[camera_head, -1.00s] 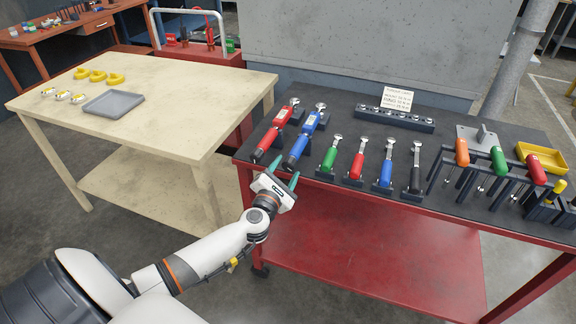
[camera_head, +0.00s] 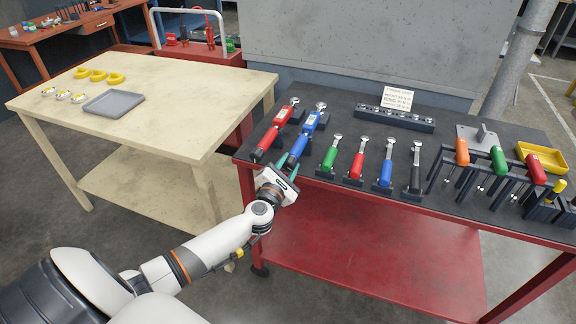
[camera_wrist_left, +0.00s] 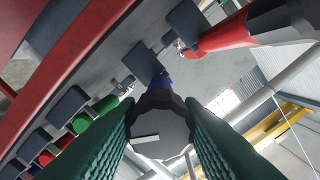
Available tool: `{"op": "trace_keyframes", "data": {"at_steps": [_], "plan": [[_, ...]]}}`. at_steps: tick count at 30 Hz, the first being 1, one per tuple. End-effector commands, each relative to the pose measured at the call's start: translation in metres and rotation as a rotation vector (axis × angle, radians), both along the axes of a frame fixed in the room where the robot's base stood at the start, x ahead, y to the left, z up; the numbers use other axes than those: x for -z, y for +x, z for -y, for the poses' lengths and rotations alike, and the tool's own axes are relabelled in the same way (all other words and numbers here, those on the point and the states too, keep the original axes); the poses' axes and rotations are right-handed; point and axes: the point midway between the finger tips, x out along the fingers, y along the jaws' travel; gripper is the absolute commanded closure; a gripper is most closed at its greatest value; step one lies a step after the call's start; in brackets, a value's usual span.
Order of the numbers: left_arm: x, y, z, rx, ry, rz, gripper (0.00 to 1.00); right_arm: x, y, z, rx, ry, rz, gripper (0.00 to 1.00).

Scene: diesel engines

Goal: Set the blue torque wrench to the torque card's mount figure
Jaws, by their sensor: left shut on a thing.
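The large blue torque wrench (camera_head: 308,128) lies on a dark stand near the left end of the red workbench, its handle toward the front edge. My left gripper (camera_head: 290,164) reaches the handle's end from the front. In the left wrist view its green ribbed fingers (camera_wrist_left: 160,132) are shut on the wrench's dark end knob (camera_wrist_left: 160,118), with a little blue body (camera_wrist_left: 164,80) showing beyond. The wrench's scale cannot be read. The torque card (camera_head: 397,98) stands upright at the back; its lines are too small to read surely. My right gripper is out of view.
A red torque wrench (camera_head: 273,133) lies close on the left; it also shows in the left wrist view (camera_wrist_left: 235,35). Several smaller tools, including a green one (camera_head: 331,154), stand to the right. Behind them is a socket rail (camera_head: 393,118). A cream table (camera_head: 170,100) stands left.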

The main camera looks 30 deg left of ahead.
Motion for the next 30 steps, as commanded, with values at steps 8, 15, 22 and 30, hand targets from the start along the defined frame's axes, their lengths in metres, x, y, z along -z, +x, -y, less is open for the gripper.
{"op": "trace_keyframes", "data": {"at_steps": [8, 15, 22, 30], "plan": [[-0.002, 0.0, 0.0, -0.001, 0.105, -0.029, 0.89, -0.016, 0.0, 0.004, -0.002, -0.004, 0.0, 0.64], [-0.003, -0.001, 0.0, 0.0, 0.297, -0.077, 0.89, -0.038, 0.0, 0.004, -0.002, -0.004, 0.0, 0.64], [-0.002, -0.001, 0.0, 0.0, 0.511, -0.129, 0.89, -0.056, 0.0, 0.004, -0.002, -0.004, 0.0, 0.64], [-0.001, -0.001, 0.0, 0.001, 0.743, -0.183, 0.89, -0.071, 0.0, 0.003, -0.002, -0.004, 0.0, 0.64]]}}
